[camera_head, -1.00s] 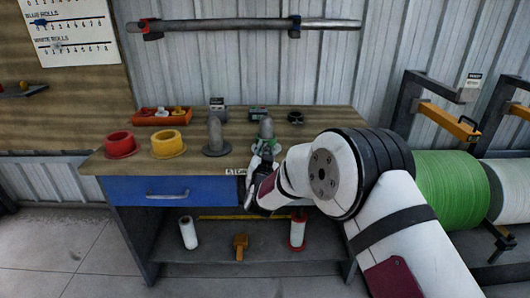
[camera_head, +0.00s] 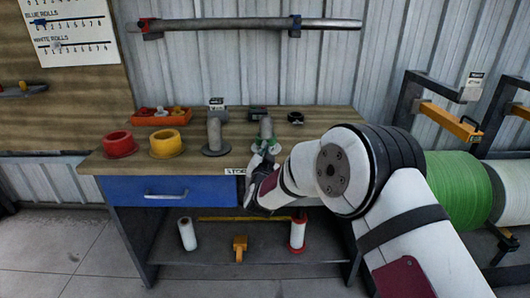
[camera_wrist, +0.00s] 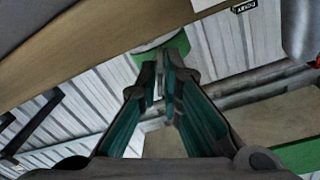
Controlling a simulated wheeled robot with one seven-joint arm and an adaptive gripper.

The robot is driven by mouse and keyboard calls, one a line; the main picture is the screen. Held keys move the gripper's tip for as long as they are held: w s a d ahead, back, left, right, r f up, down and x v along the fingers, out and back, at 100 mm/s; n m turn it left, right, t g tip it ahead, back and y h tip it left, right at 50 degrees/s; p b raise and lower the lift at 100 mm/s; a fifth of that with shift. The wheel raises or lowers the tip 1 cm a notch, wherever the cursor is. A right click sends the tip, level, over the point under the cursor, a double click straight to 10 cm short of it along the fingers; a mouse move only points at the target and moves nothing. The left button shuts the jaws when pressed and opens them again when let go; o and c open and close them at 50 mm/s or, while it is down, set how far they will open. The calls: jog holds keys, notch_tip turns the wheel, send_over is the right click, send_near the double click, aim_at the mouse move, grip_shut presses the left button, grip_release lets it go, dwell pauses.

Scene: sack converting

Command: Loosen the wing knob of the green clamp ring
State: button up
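The green clamp ring (camera_head: 264,140) sits around the base of a grey upright post on the bench, just right of a second post. In the wrist view a green curved part (camera_wrist: 176,44) shows just beyond my fingertips. My gripper (camera_head: 262,156) is at the bench's front edge, on the near side of the ring. In the wrist view its two fingers (camera_wrist: 160,70) lean together, with a narrow gap between the tips. The wing knob cannot be made out; the fingertips may hide it. I cannot tell whether they touch or grip it.
A second post (camera_head: 214,134), a yellow ring (camera_head: 167,144), a red ring (camera_head: 119,144) and an orange tray (camera_head: 160,118) stand on the bench. A blue drawer (camera_head: 170,190) is below. A large green roll (camera_head: 455,188) stands right, beyond my arm.

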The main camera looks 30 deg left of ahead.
jog(key=shift+o, duration=1.1)
jog(key=shift+s, duration=0.1)
jog(key=v, duration=1.1)
jog(key=shift+s+d, duration=0.2)
jog(key=shift+s, duration=0.15)
